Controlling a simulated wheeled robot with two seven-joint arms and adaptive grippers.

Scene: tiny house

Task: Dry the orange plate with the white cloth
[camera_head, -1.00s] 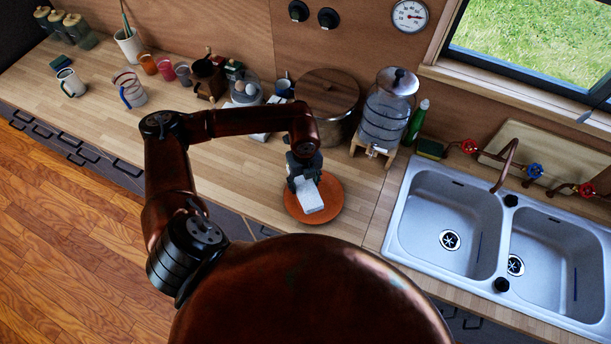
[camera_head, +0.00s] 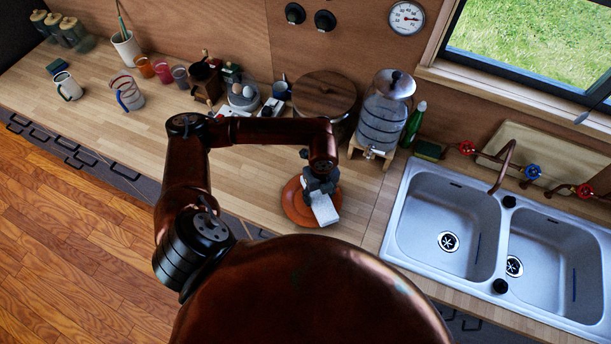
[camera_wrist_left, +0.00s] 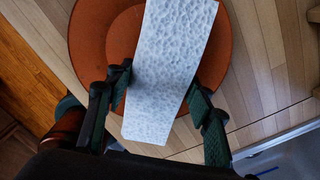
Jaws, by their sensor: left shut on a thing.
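The orange plate (camera_head: 294,208) lies flat on the wooden counter, left of the sink. It also shows in the left wrist view (camera_wrist_left: 92,38). My left gripper (camera_head: 318,190) is over the right part of the plate, shut on the white cloth (camera_head: 325,210). In the left wrist view the cloth (camera_wrist_left: 170,65) is a pale, textured folded strip between the two fingers (camera_wrist_left: 158,92). The cloth lies over the plate and extends past its edge. I cannot tell whether it touches the plate. My right gripper is not in view.
A double sink (camera_head: 450,212) is right of the plate. A glass water dispenser (camera_head: 384,112), a green bottle (camera_head: 416,122) and a large wood-lidded pot (camera_head: 325,95) stand behind. A mug (camera_head: 67,86) and cups are far left. The counter (camera_head: 150,135) has free room at left.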

